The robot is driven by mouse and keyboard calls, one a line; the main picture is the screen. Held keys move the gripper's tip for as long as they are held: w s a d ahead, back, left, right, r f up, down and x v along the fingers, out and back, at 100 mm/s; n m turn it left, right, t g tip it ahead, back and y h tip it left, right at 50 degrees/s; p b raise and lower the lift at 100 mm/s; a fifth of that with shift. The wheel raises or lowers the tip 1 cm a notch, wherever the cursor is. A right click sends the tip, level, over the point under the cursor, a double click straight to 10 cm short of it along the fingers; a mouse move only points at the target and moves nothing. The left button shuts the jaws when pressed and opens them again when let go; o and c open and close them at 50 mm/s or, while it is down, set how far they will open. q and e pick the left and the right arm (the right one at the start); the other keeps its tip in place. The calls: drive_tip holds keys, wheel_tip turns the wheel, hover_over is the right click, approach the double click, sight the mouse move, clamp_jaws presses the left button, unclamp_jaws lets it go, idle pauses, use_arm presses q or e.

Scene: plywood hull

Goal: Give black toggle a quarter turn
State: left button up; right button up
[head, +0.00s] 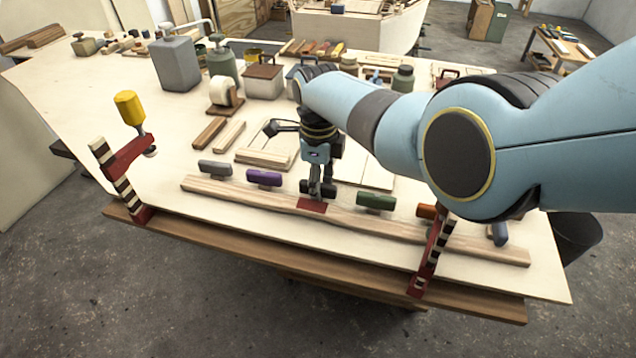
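The black toggle (305,187) sits on a long wooden rail (230,197) near the front of the workbench, just behind a dark red patch (313,206). It lies roughly along the rail, like the toggles beside it. My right gripper (318,187) points down, with its fingertips at the middle of the black toggle and partly covering it. The fingers look close together, but I cannot tell whether they are shut on it. My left gripper is not in view.
Grey (215,168) and purple (264,177) toggles stand left of the black one; green (376,202), orange (427,211) and blue (499,234) ones stand right. Clamps rise at the left (127,180) and right (432,252). Blocks and containers, including a grey canister (177,64), stand behind.

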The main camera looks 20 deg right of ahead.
drive_tip(key=shift+s+a, duration=0.1)
drive_tip(key=shift+r, duration=3.95)
drive_tip(key=shift+f, duration=0.1)
